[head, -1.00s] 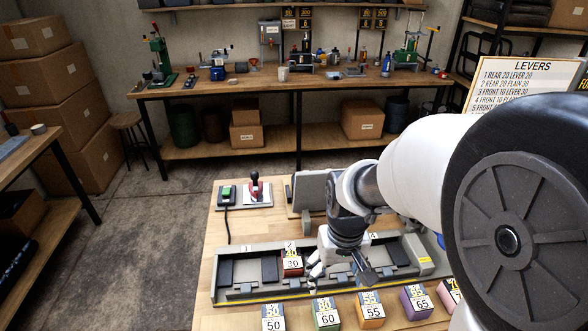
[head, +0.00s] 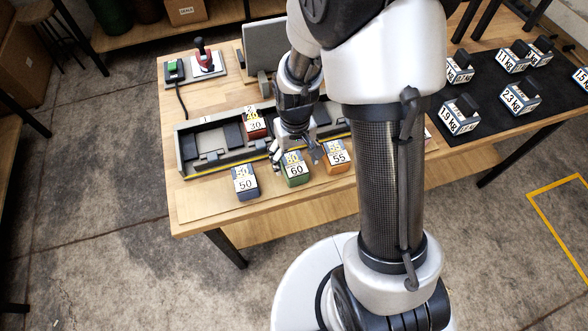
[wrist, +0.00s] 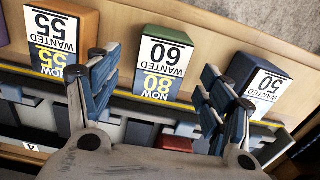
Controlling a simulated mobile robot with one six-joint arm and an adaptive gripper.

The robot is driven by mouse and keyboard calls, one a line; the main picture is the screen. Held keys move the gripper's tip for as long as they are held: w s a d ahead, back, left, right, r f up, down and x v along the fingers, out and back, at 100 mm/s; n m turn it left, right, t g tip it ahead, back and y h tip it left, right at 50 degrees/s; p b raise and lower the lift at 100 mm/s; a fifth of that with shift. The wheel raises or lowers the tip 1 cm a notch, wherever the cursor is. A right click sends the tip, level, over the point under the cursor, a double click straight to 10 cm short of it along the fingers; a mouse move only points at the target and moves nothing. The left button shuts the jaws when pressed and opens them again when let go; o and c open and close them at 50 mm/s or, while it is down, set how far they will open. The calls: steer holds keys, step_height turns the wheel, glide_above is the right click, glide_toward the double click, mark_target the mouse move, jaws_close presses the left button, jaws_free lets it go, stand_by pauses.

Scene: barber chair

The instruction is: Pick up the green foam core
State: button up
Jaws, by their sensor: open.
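The green foam core (head: 294,172) is a block with a label reading 60 WANTED and 80 NOW. It stands on the wooden table in front of the grey tray, between the blue 50 block (head: 244,181) and the orange 55 block (head: 338,157). In the wrist view the green core (wrist: 173,22) shows ahead, between the two fingers and beyond their tips. My gripper (head: 297,153) is open and empty, just behind and above the green core. The fingers (wrist: 163,68) show no contact with it.
The long grey tray (head: 195,158) with a yellow front edge lies behind the blocks; a red 30 block (head: 254,125) sits in it. A lever panel (head: 208,66) and a grey board (head: 266,46) stand behind. Weights (head: 461,114) lie on a black mat at right.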

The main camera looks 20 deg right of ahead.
mark_target(294, 163)
step_height(294, 163, down, 6)
steer(key=shift+w+a+r+b, duration=0.15)
steer(key=shift+r+b, duration=0.1)
steer(key=shift+b, duration=0.95)
steer(key=shift+r, duration=0.1)
steer(key=shift+c, duration=0.5)
steer(key=c, duration=1.1)
